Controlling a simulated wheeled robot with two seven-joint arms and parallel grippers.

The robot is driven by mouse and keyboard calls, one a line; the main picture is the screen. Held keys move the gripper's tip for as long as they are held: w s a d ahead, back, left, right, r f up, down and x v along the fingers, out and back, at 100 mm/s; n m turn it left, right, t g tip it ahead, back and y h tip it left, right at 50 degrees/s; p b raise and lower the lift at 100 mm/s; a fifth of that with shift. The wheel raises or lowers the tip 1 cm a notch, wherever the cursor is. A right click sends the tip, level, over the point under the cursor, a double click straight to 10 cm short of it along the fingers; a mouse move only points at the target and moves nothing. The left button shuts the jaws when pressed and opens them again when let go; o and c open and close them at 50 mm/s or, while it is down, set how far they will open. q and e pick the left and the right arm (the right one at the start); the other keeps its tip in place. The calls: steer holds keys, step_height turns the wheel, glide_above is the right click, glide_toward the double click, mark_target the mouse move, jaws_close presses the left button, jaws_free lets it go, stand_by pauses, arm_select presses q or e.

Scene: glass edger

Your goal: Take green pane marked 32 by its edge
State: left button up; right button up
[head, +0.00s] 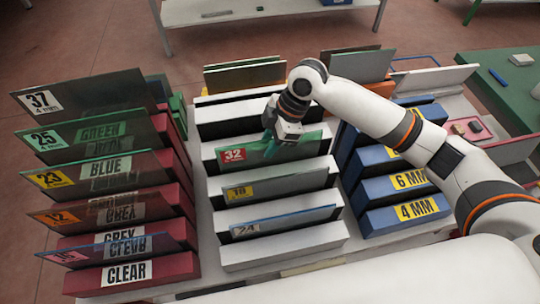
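The green pane marked 32 (312,137) stands on edge in a white slotted rack in the middle of the table. Its red label shows at its left end. My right gripper (270,142) is at the middle of this pane, at its upper edge, with the fingers pointing down. The fingers are small and dark against the green glass, so I cannot tell whether they are open or closed on it. My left gripper is not in view.
Panes marked 18 (285,186) and 24 (283,221) stand in front in the white rack (290,248). Labelled panes stand in red racks (175,268) at left. Blue blocks (380,222) marked 6 MM and 4 MM are at right. A green table (500,95) is at far right.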

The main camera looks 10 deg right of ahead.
jaws_close()
steer(key=shift+w+r, duration=0.1)
steer(key=shift+r, duration=0.15)
